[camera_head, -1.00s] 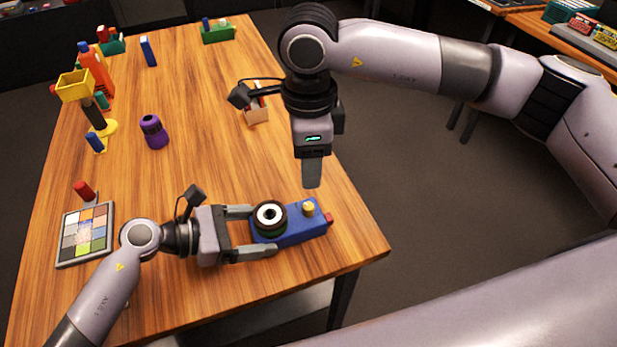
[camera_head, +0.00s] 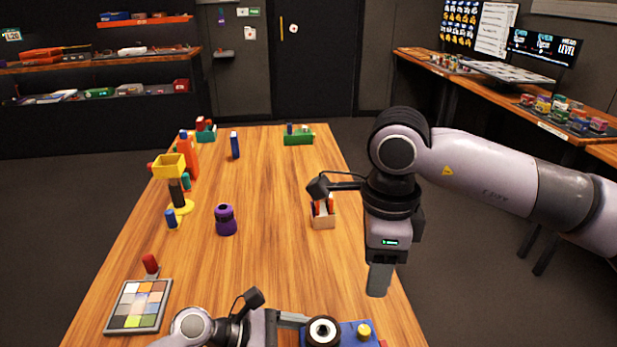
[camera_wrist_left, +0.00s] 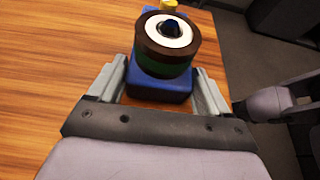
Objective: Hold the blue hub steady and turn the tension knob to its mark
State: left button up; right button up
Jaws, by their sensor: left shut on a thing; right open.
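The blue hub (camera_head: 348,330) lies near the table's front edge, cut off by the bottom of the head view. A dark round piece with a white ring (camera_head: 322,332) sits on top of it, and a small yellow knob (camera_head: 364,331) stands at its right end. My left gripper (camera_wrist_left: 157,92) is shut on the blue hub, a finger on each side; the hub's blue body (camera_wrist_left: 160,84) shows between them in the left wrist view. My right gripper (camera_head: 378,280) hangs pointing down, open and empty, above the table's right edge, farther back than the hub. Which knob is the tension knob, and its mark, I cannot tell.
A colour-patch board (camera_head: 138,307) lies at left. A purple container (camera_head: 226,220), a yellow-topped stand (camera_head: 170,168), an orange bottle (camera_head: 188,158) and a small box (camera_head: 323,215) stand farther back. The table's middle is clear.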

notch_tip(320, 180, up, 8)
jog(key=shift+r, duration=0.2)
dwell(0.7)
